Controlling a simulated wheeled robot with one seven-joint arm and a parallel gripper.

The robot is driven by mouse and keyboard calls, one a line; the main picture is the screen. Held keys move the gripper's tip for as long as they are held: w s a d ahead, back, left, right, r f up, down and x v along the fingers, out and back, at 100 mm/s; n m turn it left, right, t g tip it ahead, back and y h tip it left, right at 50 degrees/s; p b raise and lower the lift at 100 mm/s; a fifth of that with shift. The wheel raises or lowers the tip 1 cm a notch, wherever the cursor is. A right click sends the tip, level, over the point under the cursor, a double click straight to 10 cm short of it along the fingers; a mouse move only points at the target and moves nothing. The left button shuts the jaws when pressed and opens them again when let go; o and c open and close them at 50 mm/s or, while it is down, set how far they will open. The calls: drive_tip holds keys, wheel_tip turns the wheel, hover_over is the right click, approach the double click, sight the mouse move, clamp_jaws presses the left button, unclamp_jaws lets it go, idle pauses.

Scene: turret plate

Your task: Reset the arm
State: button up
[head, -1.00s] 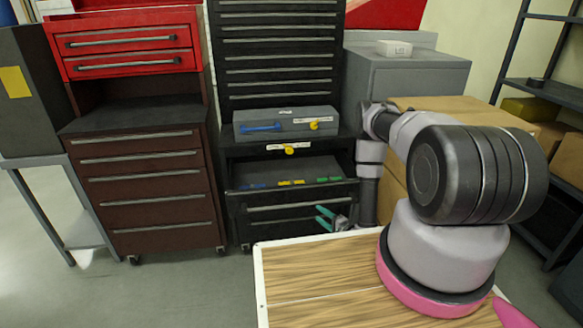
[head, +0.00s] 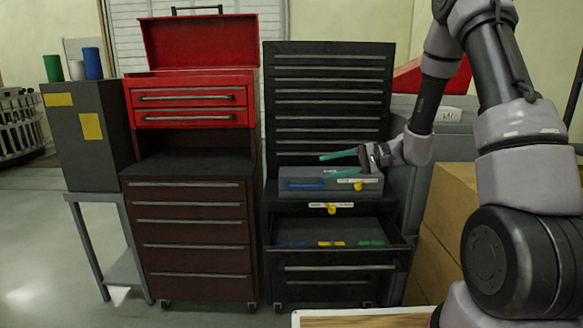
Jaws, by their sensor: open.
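My gripper (head: 338,164) has two teal fingers, spread apart with nothing between them. In the head view it is in front of the black tool chest (head: 330,95), at the height of the grey case (head: 305,185). The picture does not show how far it is from the case. My arm is raised on the right side, bent at the elbow, with the forearm running down to the gripper.
An open drawer (head: 405,247) below the case holds small blue, yellow and green items. A brown drawer cabinet (head: 190,220) with a red toolbox (head: 195,100) stands to the left. Cardboard boxes (head: 447,220) stand at right.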

drive_tip(key=s+d+r+t+h, duration=0.3)
drive_tip(key=s+d+r+h, duration=0.3)
drive_tip(key=s+r, duration=0.3)
drive_tip(key=s+d+r+t+h, duration=0.3)
drive_tip(key=s+d+r+h, duration=0.4)
drive_tip(key=s+r, duration=0.3)
drive_tip(key=s, duration=0.2)
drive_tip(key=shift+s+d+r, duration=0.2)
drive_tip(key=shift+s+d, duration=0.1)
drive_tip(key=shift+s, duration=0.1)
